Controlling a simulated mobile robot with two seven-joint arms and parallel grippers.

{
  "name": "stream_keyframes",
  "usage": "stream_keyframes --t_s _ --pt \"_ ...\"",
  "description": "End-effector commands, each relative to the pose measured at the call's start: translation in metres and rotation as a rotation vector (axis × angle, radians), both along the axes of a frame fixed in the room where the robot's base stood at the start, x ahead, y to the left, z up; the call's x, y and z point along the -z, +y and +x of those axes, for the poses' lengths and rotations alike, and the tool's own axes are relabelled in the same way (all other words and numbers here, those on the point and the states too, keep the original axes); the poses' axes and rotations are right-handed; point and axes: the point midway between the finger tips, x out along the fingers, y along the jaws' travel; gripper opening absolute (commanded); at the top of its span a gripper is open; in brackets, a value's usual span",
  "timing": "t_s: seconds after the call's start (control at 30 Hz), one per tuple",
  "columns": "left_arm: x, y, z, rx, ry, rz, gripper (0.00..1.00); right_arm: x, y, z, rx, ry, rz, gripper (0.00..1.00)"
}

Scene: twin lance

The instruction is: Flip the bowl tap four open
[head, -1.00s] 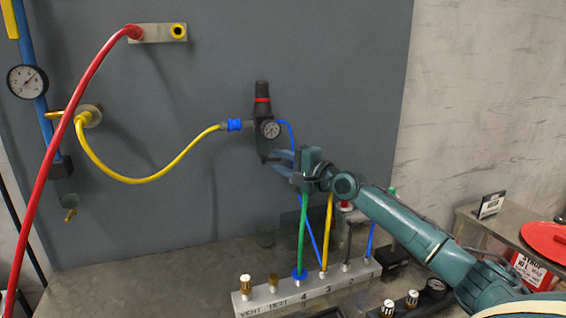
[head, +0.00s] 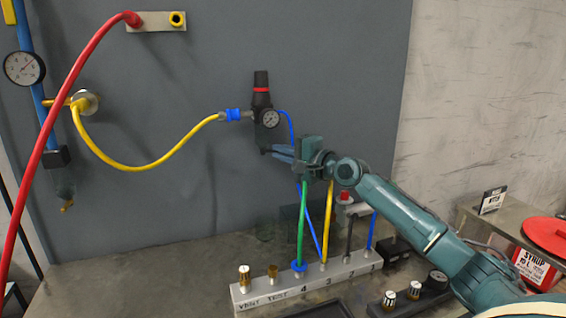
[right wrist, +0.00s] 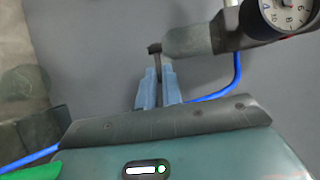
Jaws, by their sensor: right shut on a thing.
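The regulator (head: 261,98) hangs on the grey panel, with a black body, a red ring and a small round gauge (head: 270,119). In the right wrist view its greyish bowl (right wrist: 188,41) ends in a small dark tap lever (right wrist: 155,48). My right gripper (head: 272,152) reaches in from the right at the bowl's lower end. In the right wrist view its blue fingers (right wrist: 158,75) are shut on the lever's stem, which runs between them. The lever's far side is hidden. My left gripper is not in view.
A grey manifold (head: 285,283) marked VENT, TEST and numbers lies on the bench below, with green, blue, yellow and black hoses rising from it near my arm. A yellow hose (head: 150,166) runs to the regulator from the left. A red hose (head: 62,110) crosses the panel's left side.

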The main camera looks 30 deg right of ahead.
Motion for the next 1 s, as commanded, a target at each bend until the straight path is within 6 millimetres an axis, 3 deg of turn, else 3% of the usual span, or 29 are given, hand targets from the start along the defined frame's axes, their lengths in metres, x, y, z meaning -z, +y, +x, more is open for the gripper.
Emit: stream_keyframes --t_s 0.03,0.3,0.6,0.97,1.0 --pt "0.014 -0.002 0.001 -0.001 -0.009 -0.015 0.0 0.008 -0.004 0.002 -0.004 -0.006 0.0 0.0" --pt "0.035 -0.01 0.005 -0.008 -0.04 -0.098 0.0 0.006 -0.008 0.004 -0.107 -0.008 0.005 0.0" --pt "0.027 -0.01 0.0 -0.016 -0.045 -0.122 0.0 -0.002 -0.011 0.009 -0.273 -0.008 0.003 0.0" --pt "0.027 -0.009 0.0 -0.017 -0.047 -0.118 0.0 -0.002 -0.011 0.009 -0.295 -0.01 -0.002 0.0" --pt "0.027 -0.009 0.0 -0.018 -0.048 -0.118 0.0 -0.002 -0.011 0.009 -0.295 -0.01 -0.002 0.08"
